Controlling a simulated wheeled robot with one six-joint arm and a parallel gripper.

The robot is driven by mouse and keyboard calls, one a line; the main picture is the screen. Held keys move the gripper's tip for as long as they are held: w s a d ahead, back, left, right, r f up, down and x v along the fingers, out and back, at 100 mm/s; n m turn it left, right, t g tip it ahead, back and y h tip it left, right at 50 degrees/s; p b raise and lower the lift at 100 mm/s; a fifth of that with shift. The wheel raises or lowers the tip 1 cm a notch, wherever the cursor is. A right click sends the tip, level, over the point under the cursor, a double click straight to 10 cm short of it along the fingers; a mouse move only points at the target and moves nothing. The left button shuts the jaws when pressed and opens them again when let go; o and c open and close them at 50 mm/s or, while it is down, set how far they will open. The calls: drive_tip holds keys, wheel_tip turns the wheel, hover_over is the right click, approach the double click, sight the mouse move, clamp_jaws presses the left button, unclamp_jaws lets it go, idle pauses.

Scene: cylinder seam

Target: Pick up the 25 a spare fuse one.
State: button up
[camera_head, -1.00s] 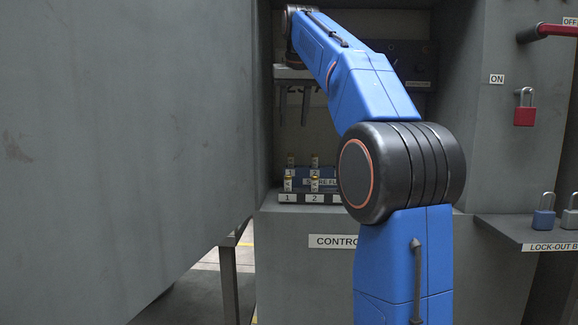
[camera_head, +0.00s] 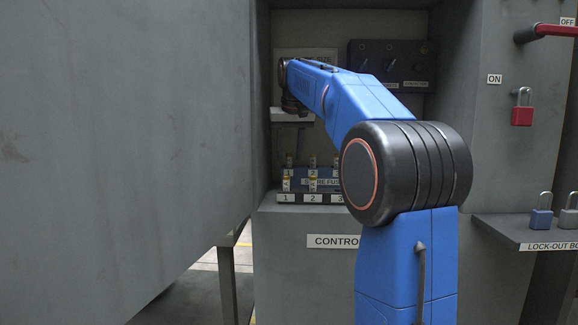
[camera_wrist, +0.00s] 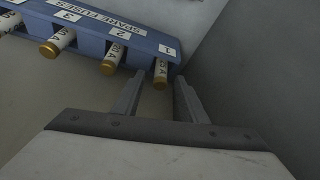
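The blue spare-fuse rack (camera_wrist: 120,30) holds a row of pale fuses with brass ends, above labels 1, 2 and 3. The slot 1 fuse (camera_wrist: 161,72) has print ending in "A"; its full rating is not clear. The slot 2 fuse (camera_wrist: 112,60) and slot 3 fuse (camera_wrist: 58,42) are to its left, their ratings also unclear. My gripper (camera_wrist: 158,80) is open and empty, with its fingers on either side of the slot 1 fuse in the wrist view. In the head view my gripper (camera_head: 290,146) hangs above the left end of the rack (camera_head: 300,179).
A dark block (camera_head: 312,198) labelled 1, 2, 3 stands in front of the rack, with fuses in it. A grey cabinet wall (camera_wrist: 250,70) rises close on the right in the wrist view. A large grey door (camera_head: 130,130) stands at the left. A switch panel (camera_head: 392,65) is behind the arm.

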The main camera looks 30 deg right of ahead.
drive_tip(key=shift+w+d+f, duration=0.1)
drive_tip(key=shift+w+f, duration=0.1)
drive_tip(key=shift+f, duration=0.3)
clamp_jaws()
